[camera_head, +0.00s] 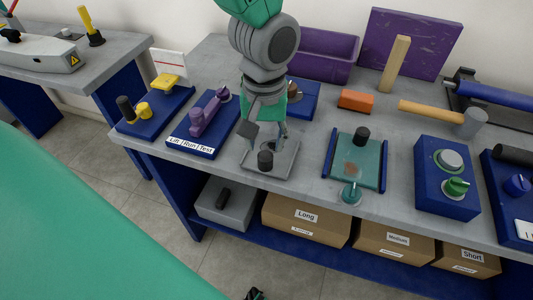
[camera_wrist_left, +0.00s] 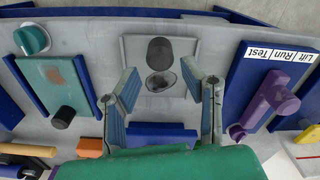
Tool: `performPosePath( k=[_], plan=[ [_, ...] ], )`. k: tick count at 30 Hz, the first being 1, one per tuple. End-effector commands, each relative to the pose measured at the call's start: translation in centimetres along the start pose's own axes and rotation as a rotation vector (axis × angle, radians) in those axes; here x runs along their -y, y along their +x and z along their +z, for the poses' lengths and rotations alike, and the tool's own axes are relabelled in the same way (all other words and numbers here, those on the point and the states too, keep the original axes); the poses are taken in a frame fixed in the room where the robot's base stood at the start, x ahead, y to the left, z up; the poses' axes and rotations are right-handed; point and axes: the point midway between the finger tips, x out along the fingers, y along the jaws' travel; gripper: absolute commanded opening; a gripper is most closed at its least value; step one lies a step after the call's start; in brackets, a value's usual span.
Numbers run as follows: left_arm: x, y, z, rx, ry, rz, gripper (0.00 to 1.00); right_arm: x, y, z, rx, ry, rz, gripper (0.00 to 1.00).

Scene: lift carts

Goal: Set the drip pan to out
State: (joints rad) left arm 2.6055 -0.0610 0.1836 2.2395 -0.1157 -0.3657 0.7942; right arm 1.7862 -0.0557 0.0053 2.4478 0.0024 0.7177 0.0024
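My left gripper (camera_head: 265,136) comes down from the top over a flat grey plate (camera_head: 284,166) at the table's front edge. The plate carries a black knob (camera_head: 265,160) and a dark round spot. In the left wrist view, my left gripper (camera_wrist_left: 164,85) is open and empty, with the knob (camera_wrist_left: 161,50) beyond the gap between its fingertips, apart from them. A teal plate (camera_head: 345,174) with a brown stain and a black knob (camera_head: 362,135) lies between blue rails to the right. I cannot tell for certain which plate is the drip pan.
A purple lever on a blue Lift/Run/Test board (camera_head: 205,143) stands left of the gripper. A teal knob (camera_head: 351,193) sits at the teal plate's front. An orange block (camera_head: 356,101), a mallet (camera_head: 430,110) and a blue control box (camera_head: 447,195) lie to the right. Labelled boxes fill the shelf below.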

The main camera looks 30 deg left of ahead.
Motion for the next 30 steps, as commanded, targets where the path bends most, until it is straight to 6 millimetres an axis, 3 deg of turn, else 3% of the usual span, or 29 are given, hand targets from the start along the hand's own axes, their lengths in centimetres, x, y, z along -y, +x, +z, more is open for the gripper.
performPosePath(
  k=[3,10,30],
  plan=[
    [-0.1,-2.5,-0.1,-0.003,0.0,0.003,0.37,0.0,0.0,0.0,0.0,0.0,0.0,0.4],
    [0.0,-5.1,-0.1,0.002,0.0,-0.001,0.37,0.0,0.0,-0.1,0.0,0.0,0.0,0.4],
    [0.0,-5.4,0.0,0.003,0.001,-0.002,0.37,0.0,0.1,-0.2,0.002,0.0,0.0,0.4]
  ],
)
